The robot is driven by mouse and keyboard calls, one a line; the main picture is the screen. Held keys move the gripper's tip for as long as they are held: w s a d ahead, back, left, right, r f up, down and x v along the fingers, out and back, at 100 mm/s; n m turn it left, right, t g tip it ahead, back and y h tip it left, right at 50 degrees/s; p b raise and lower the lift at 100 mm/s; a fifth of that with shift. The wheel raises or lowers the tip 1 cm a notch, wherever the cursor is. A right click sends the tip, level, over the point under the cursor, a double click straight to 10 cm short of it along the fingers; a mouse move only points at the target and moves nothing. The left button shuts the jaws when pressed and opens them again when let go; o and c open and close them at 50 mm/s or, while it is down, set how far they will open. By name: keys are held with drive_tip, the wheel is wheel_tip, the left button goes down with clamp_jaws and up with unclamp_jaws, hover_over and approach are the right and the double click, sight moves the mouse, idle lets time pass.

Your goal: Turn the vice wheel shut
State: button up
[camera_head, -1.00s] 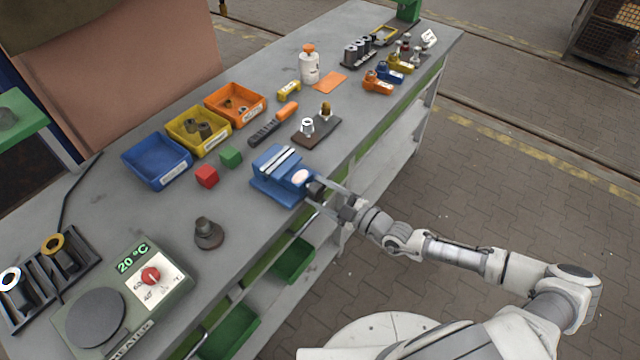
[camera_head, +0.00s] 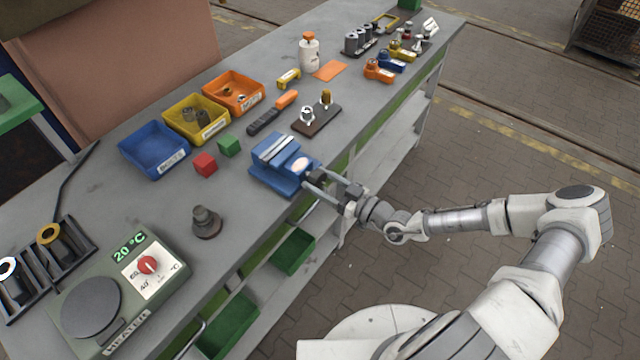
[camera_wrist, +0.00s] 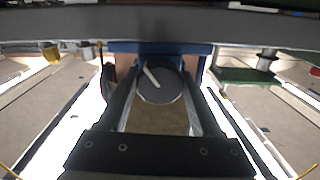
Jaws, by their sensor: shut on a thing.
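The blue vice (camera_head: 284,172) stands at the front edge of the workbench, its pale jaw strips (camera_head: 278,148) on top. Its wheel faces the front, where my gripper (camera_head: 312,186) reaches it. In the wrist view the wheel (camera_wrist: 160,84) is a dark round disc with a white pointer line tilted up to the left. My gripper's two fingers (camera_wrist: 160,92) lie on either side of the wheel, shut on it. In the head view the fingers mostly hide the wheel. How wide the vice jaws stand apart is hard to tell.
A red cube (camera_head: 205,164) and green cube (camera_head: 229,146) lie left of the vice. A dark stand with small parts (camera_head: 316,122) is behind it. A dark knobbed part (camera_head: 206,222) and a heater (camera_head: 125,290) stand at front left. Green bins (camera_head: 293,252) are below the bench.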

drive_tip(key=shift+f+m+b, duration=0.15)
drive_tip(key=shift+m+b, duration=0.95)
drive_tip(key=shift+b, duration=1.45)
drive_tip(key=shift+w+r+m+b, duration=0.1)
drive_tip(key=shift+r+m+b, duration=0.35)
drive_tip(key=shift+b, duration=1)
drive_tip(key=shift+f, duration=0.1)
drive_tip(key=o, duration=1.4)
drive_tip(key=shift+f, duration=0.1)
drive_tip(key=shift+d+f, duration=0.1)
drive_tip(key=shift+f, duration=0.05)
